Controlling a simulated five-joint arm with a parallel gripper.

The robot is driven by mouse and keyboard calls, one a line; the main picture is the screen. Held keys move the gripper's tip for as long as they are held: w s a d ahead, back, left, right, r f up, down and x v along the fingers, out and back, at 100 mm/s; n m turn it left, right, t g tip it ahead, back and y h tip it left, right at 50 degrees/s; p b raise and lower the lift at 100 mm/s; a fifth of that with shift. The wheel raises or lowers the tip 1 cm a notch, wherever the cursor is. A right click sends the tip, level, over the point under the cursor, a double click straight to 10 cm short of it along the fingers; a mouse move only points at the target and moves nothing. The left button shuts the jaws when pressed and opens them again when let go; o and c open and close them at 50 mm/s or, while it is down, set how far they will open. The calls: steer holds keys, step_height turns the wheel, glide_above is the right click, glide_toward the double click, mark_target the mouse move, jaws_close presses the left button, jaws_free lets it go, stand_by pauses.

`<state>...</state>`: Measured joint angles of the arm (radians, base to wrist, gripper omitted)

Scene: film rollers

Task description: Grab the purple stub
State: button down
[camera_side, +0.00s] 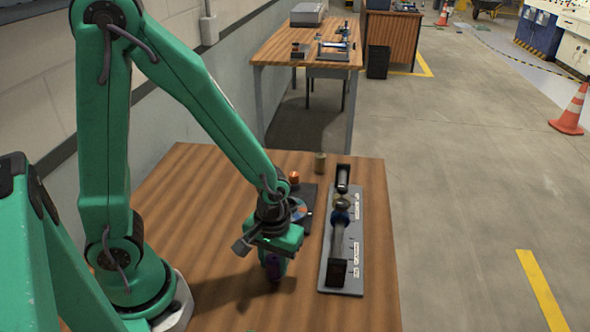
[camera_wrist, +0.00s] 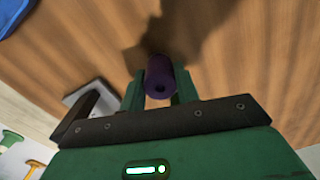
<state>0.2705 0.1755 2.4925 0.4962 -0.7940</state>
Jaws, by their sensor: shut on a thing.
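The purple stub (camera_wrist: 160,78) is a short dark purple cylinder with a small hole in its end. It sits between the two green fingers of my gripper (camera_wrist: 159,88) in the wrist view. In the side view the purple stub (camera_side: 273,266) shows below my gripper (camera_side: 275,258), low over the front middle of the wooden table. The gripper is shut on it. I cannot tell whether the stub touches the table.
A grey roller fixture (camera_side: 328,272) with black end blocks and a blue ring lies right of my gripper. An orange-topped piece (camera_side: 294,180) and a tan cylinder (camera_side: 320,162) stand behind. The table (camera_side: 190,200) is bare to the left.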

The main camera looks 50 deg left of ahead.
mark_target(274, 258)
steer(key=shift+r, duration=1.6)
steer(key=s+d+r, duration=0.7)
steer(key=s+d, duration=0.1)
steer(key=shift+s+r, duration=0.25)
steer(key=shift+w, duration=0.1)
